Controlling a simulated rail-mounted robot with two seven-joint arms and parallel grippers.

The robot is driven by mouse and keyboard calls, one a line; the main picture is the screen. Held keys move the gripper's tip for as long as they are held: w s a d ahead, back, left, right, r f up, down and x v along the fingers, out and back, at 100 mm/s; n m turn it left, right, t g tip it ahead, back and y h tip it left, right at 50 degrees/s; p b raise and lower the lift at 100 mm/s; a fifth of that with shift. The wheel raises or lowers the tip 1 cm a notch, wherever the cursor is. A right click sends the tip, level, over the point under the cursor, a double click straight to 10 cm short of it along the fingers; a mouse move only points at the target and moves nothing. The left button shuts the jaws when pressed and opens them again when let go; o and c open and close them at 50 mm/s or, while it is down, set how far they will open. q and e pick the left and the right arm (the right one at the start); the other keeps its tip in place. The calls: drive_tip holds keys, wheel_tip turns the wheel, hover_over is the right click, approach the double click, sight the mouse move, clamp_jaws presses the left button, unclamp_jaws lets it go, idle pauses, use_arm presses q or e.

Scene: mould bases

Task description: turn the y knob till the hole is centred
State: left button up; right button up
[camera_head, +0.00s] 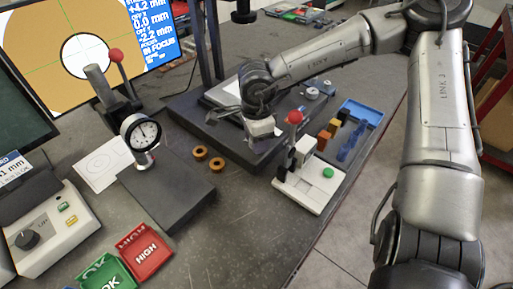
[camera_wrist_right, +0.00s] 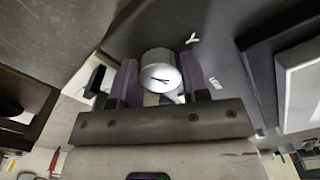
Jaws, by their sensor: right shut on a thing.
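In the head view the right gripper (camera_head: 260,128) is low over the dark stage base, and the gripped knob is hidden. The monitor (camera_head: 30,40) shows the hole (camera_head: 85,56) as a white disc on orange with green cross lines. Its readout shows 0.0 mm for X, about -2.2 mm below it, and IN FOCUS. My left gripper is not in view.
Other grey knobs (camera_head: 312,93) are right of my wrist. A white block with a red-ball lever (camera_head: 295,117) stands close to the right gripper.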

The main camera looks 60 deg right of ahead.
drive_tip(key=m+b, duration=0.2)
drive_tip(key=shift+f+m, duration=0.2)
drive_tip(key=shift+m, duration=0.2)
drive_tip(key=shift+r+m+b, duration=0.1)
drive_tip(key=shift+m+b, duration=0.9)
drive_tip(key=shift+m, duration=0.2)
drive_tip(key=shift+m+b, duration=0.3)
drive_tip(key=shift+m, duration=0.1)
drive_tip(key=o, duration=0.9)
drive_tip(key=shift+r, duration=0.1)
